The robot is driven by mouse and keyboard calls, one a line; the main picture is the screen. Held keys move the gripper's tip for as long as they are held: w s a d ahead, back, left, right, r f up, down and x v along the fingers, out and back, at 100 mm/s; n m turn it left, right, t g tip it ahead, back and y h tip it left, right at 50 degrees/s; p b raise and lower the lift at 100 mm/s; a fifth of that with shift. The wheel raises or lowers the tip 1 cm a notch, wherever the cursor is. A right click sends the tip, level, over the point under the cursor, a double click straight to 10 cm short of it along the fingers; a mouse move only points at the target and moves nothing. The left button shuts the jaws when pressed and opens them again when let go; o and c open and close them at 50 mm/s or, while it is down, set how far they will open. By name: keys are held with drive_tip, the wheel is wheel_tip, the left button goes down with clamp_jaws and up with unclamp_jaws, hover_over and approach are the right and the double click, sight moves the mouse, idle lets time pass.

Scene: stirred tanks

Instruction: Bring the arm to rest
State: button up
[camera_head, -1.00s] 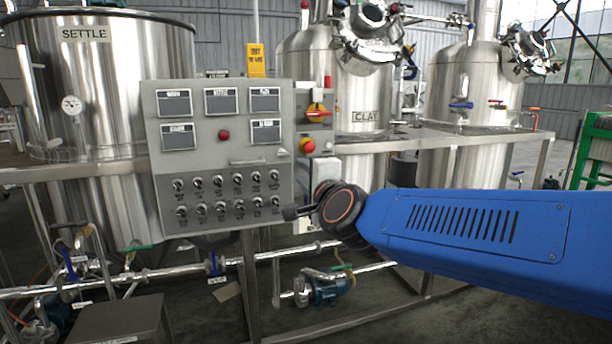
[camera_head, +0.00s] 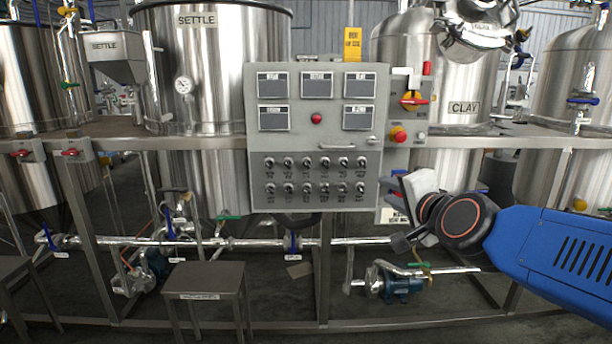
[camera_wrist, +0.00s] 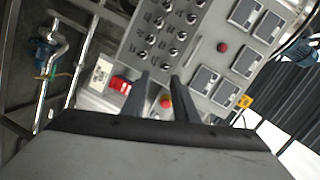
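My blue arm (camera_head: 560,255) reaches in from the right edge in the head view. My gripper is at its left end, in front of the frame just right of the lower part of the grey control panel (camera_head: 365,235). In the wrist view my gripper (camera_wrist: 159,85) shows two dark fingers standing apart. Nothing is held between them; a red button (camera_wrist: 166,102) on the equipment beyond shows through the gap. I cannot tell the exact distance from the fingers to the panel.
A steel SETTLE tank (camera_head: 220,60) stands behind the panel, and a CLAY tank (camera_head: 464,85) stands to its right. A red-and-yellow switch (camera_head: 411,100) is beside the panel. A low table (camera_head: 205,278) stands at front left. A blue pump (camera_head: 400,288) sits low beneath the frame.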

drive_tip(key=s+d+f+n+g+h, duration=0.1)
drive_tip(key=s+d+f+n+g, duration=0.2)
drive_tip(key=s+f, duration=0.4)
drive_tip(key=s+d+f+n+g, duration=0.2)
drive_tip(key=s+f+n+g, duration=0.2)
drive_tip(key=s+f, duration=0.3)
drive_tip(key=s+d+f+n+g+h, duration=0.1)
drive_tip(key=s+d+f+n+g, duration=0.2)
drive_tip(key=s+f, duration=0.5)
drive_tip(key=shift+s+d+n+g+h, duration=0.3)
drive_tip(key=shift+s+n+g, duration=0.2)
drive_tip(key=shift+n, duration=0.7)
drive_tip(key=shift+w+r, duration=0.1)
